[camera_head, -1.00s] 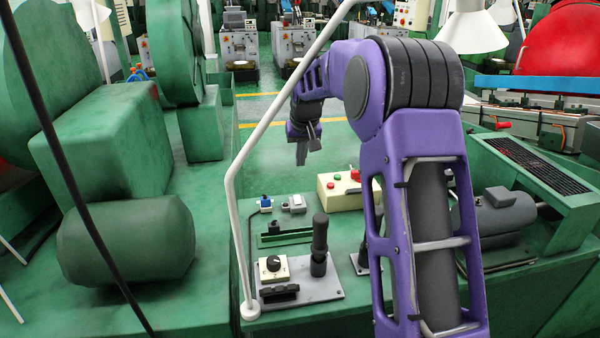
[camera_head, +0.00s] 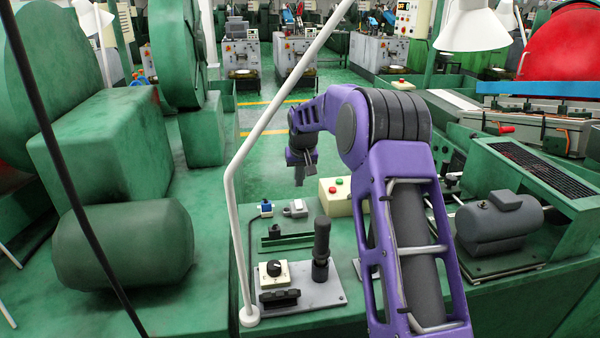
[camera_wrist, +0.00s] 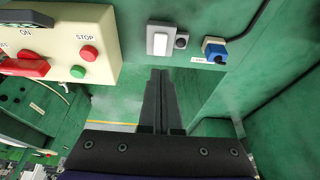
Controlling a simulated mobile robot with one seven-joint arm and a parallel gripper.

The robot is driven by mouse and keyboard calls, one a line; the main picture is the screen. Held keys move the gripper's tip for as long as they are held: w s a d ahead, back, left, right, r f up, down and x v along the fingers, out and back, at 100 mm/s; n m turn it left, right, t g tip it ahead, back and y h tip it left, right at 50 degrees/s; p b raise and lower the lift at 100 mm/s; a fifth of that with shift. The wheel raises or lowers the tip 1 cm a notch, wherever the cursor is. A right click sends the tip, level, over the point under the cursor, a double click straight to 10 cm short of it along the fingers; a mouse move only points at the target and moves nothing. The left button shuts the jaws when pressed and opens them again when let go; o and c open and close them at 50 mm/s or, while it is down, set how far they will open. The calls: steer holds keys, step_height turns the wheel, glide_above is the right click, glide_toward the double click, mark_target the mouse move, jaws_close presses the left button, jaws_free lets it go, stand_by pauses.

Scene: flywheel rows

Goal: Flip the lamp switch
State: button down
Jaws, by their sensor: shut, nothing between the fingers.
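A small grey box with a white rocker switch (camera_head: 296,207) sits on the green machine top; it shows at the top of the wrist view (camera_wrist: 160,40). A blue switch or knob (camera_head: 266,208) sits to its left in the head view, and to its right in the wrist view (camera_wrist: 214,50). My gripper (camera_head: 299,182) is shut and empty, behind the white switch in the head view. In the wrist view its fingertips (camera_wrist: 160,73) point toward the white switch, with an apparent gap.
A cream control box (camera_head: 336,199) with red and green buttons stands close to the right of the white switch. A plate with a black lever (camera_head: 321,245) and a rotary knob (camera_head: 274,269) is nearer. A thin white bent pole (camera_head: 231,235) rises at left. A white lamp shade (camera_head: 475,30) hangs at upper right.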

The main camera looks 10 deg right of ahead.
mark_target(298, 205)
steer(key=x, duration=0.6)
steer(key=shift+s+f+b, duration=0.25)
steer(key=shift+f+b, duration=0.1)
steer(key=shift+f, duration=0.15)
steer(key=shift+w+f, duration=0.2)
steer(key=shift+f, duration=0.1)
steer(key=shift+s+f, duration=0.15)
steer(key=shift+s, duration=0.05)
steer(key=shift+s+f+b, duration=0.1)
steer(key=shift+s+b, duration=0.3)
steer(key=shift+s, duration=0.4)
step_height(298, 205, up, 5)
steer(key=p, duration=0.2)
steer(key=shift+s+f+p, duration=0.1)
steer(key=shift+s+p, duration=0.05)
steer(key=shift+p, duration=0.2)
steer(key=v, duration=1)
